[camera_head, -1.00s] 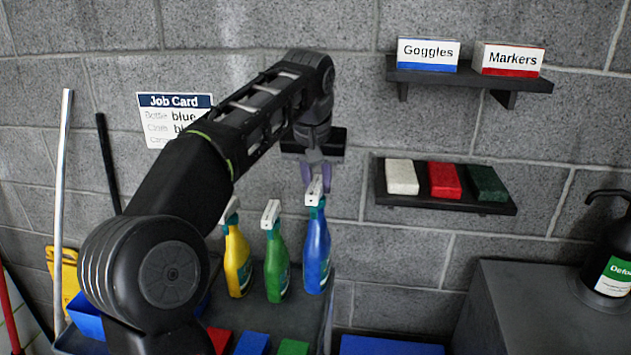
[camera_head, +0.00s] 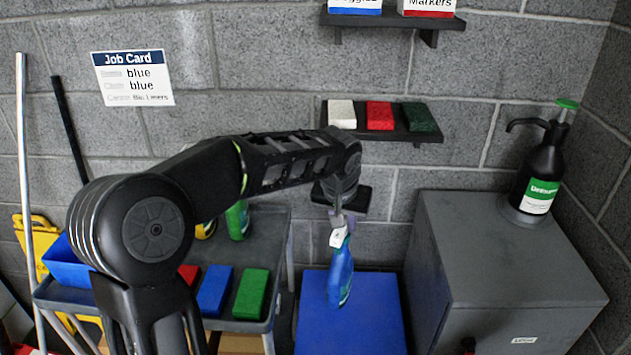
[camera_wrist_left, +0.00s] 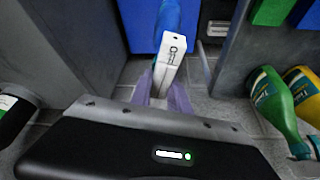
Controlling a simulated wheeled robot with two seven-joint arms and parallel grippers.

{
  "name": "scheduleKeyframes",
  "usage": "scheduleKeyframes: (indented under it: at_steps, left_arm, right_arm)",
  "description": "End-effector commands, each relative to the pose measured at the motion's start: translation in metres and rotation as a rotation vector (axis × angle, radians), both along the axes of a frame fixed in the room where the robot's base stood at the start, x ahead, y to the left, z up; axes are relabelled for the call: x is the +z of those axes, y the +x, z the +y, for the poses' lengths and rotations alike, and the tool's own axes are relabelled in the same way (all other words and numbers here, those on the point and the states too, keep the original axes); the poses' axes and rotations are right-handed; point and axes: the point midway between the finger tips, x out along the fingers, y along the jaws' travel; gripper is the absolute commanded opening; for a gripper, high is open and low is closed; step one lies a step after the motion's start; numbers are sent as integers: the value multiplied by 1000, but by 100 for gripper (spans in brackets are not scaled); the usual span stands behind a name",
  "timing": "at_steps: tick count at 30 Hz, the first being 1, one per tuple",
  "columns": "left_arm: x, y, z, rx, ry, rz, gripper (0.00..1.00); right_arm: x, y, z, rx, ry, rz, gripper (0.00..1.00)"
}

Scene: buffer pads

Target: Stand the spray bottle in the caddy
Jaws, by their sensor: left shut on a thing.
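The blue spray bottle (camera_head: 341,275) hangs nearly upright, slightly tilted, from my left gripper (camera_head: 345,214). The gripper is shut on its white spray head, which shows between the purple fingers in the left wrist view (camera_wrist_left: 173,55). In the head view the bottle appears in front of a large blue flat-topped thing (camera_head: 375,322) right of the cart; I cannot tell their gap. A blue open bin (camera_head: 66,264) at the cart's left end may be the caddy, but I cannot tell. My right gripper is out of view.
The grey cart (camera_head: 262,325) carries red, blue (camera_head: 214,290) and green (camera_head: 250,294) cloths or pads, plus green (camera_head: 238,220) and yellow (camera_head: 204,230) bottles partly behind my arm. A grey cabinet (camera_head: 500,250) with a black pump bottle (camera_head: 541,170) stands right. A job card (camera_head: 132,78) reads blue.

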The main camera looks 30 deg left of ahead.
Motion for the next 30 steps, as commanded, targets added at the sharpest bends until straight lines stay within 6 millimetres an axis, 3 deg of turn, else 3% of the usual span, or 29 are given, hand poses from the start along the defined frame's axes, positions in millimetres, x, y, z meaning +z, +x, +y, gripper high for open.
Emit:
scheduleKeyframes:
  at_steps: [1, 6, 12, 18, 30]
  left_arm:
    - [-16, -3, -17, -36, 2, 1, 0]
    - [-60, -15, -60, -128, 2, -1, 0]
    - [-89, -30, -92, -199, -6, -3, 0]
    - [-99, -36, -104, -226, -11, -4, 0]
    - [-100, -36, -104, -225, -11, -4, 0]
  right_arm:
    - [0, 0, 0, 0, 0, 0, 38]
    - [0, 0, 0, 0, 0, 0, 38]
    - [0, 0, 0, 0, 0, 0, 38]
    - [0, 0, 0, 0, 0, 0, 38]
    - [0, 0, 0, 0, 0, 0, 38]
